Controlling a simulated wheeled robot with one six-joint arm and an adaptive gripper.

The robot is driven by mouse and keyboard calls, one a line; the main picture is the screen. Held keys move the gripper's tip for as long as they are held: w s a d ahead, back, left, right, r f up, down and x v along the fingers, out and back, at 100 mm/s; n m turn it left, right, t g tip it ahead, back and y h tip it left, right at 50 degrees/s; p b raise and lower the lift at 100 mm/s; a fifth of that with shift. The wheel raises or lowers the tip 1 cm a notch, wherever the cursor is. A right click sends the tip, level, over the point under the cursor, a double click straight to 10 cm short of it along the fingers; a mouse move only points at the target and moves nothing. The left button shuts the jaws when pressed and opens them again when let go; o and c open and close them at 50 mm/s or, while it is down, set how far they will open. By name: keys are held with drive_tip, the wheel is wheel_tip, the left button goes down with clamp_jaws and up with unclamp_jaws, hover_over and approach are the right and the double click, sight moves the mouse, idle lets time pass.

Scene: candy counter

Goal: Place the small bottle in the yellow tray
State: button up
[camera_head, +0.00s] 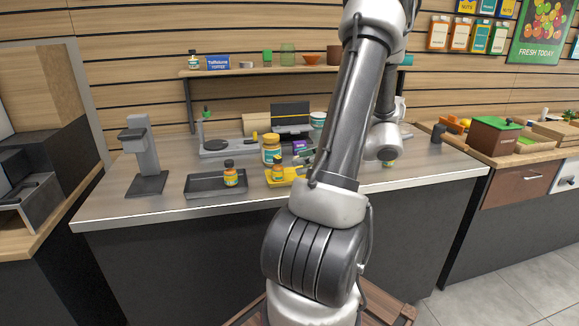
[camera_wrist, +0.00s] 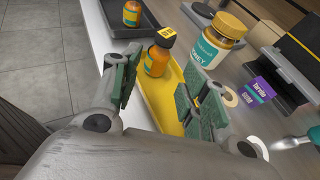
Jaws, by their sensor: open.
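A small orange bottle (camera_head: 277,172) with a dark cap stands upright, apparently in the left end of the yellow tray (camera_head: 292,180). In the wrist view this bottle (camera_wrist: 157,62) is beyond my open fingertips, with the yellow tray (camera_wrist: 166,109) running below it. A similar small bottle (camera_head: 230,176) stands in the dark tray (camera_head: 203,186) to the left; it also shows in the wrist view (camera_wrist: 131,13). My gripper (camera_wrist: 162,82) is open and holds nothing. In the head view my gripper (camera_head: 303,160) is partly hidden by my arm, above the yellow tray.
A larger honey jar (camera_head: 270,151) stands just behind the yellow tray. A purple box (camera_wrist: 260,89) and a black machine (camera_head: 291,117) are further back. A grey stand (camera_head: 146,158) is at the counter's left. The counter's front left (camera_head: 155,207) is clear.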

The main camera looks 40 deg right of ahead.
drive_tip(key=shift+v, duration=0.95)
drive_tip(key=s+a+r+n+g+y, duration=0.1)
drive_tip(key=a+r+n+g, duration=0.25)
drive_tip(key=a+n, duration=0.45)
drive_tip(key=a+r+n+g, duration=0.3)
drive_tip(key=a+n+g, duration=0.25)
drive_tip(key=a, duration=0.55)
drive_tip(key=s+a+r+n+t+h, duration=0.1)
drive_tip(key=s+a+r+n+h, duration=0.4)
drive_tip(key=n, duration=1.2)
drive_tip(key=shift+s+a+r+h, duration=0.35)
drive_tip(key=shift+s+r+h, duration=0.35)
drive_tip(key=shift+s+h, duration=0.15)
